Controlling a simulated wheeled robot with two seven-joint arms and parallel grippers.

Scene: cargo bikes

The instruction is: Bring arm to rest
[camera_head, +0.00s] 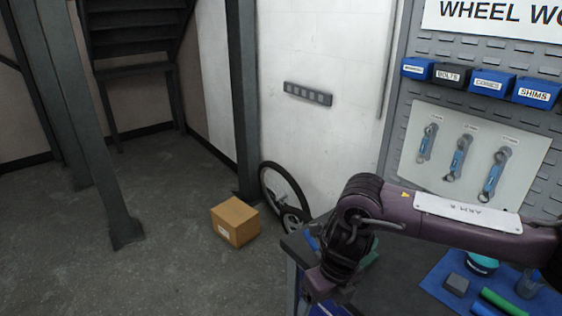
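My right arm (465,222), purple with a white label, comes in from the right edge. It reaches left across the front of the workbench (290,240) and bends down at a dark wrist. My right gripper (318,288) points down near the left end of the bench, low in the picture. Its fingertips are dark and partly cut off or hidden, so I cannot tell whether it is open or holds anything. My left arm and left gripper are not in view.
Wrenches hang on a panel (415,150) below blue bins (538,92). A cardboard box (236,221) and wheel (283,190) stand left; floor there is open.

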